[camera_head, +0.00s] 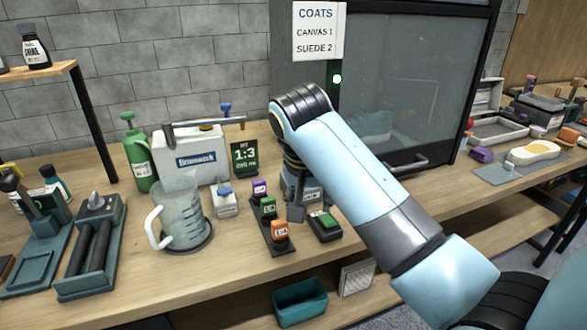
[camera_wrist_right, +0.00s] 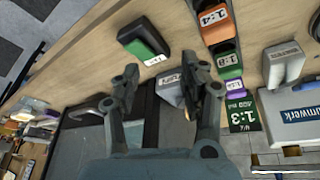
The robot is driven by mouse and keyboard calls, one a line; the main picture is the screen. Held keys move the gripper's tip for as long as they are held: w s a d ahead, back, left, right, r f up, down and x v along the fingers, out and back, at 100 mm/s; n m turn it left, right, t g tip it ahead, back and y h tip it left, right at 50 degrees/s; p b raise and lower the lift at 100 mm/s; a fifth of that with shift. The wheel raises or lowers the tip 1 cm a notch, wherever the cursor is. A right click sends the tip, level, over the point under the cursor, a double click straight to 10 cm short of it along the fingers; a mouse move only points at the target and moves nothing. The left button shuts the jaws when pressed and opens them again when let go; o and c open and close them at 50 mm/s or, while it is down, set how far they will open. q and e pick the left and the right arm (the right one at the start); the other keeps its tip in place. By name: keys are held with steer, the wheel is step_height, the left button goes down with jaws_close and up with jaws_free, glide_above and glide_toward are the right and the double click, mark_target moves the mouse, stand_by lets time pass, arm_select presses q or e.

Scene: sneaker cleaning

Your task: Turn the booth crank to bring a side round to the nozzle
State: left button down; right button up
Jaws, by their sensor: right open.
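The booth (camera_head: 405,75) is a dark cabinet with a glass front at the back right of the bench. A grey bar handle (camera_head: 405,163) sits at its lower edge, and a pale shape shows dimly behind the glass. I cannot make out a crank or nozzle; my right arm covers part of the booth front. My right gripper (camera_head: 293,190) points down over the bench, partly hidden by its arm. In the right wrist view the right gripper (camera_wrist_right: 170,88) is open, with a small grey labelled block (camera_wrist_right: 171,86) visible between its fingers. My left gripper is not in view.
A green-topped block (camera_head: 324,222) and a rack of coloured labelled pieces (camera_head: 268,222) stand near the right gripper. A clear jug (camera_head: 182,218), white Brunnwerk case (camera_head: 195,158) and green bottle (camera_head: 139,152) stand to the left.

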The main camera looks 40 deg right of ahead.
steer(key=w+r+m, duration=0.5)
steer(key=w+r, duration=0.4)
steer(key=w, duration=0.1)
steer(key=shift+g+h, duration=0.3)
steer(key=shift+g, duration=0.1)
steer(key=x, duration=1.1)
steer(key=shift+d+r, duration=0.15)
steer(key=shift+d, duration=0.1)
jaws_close()
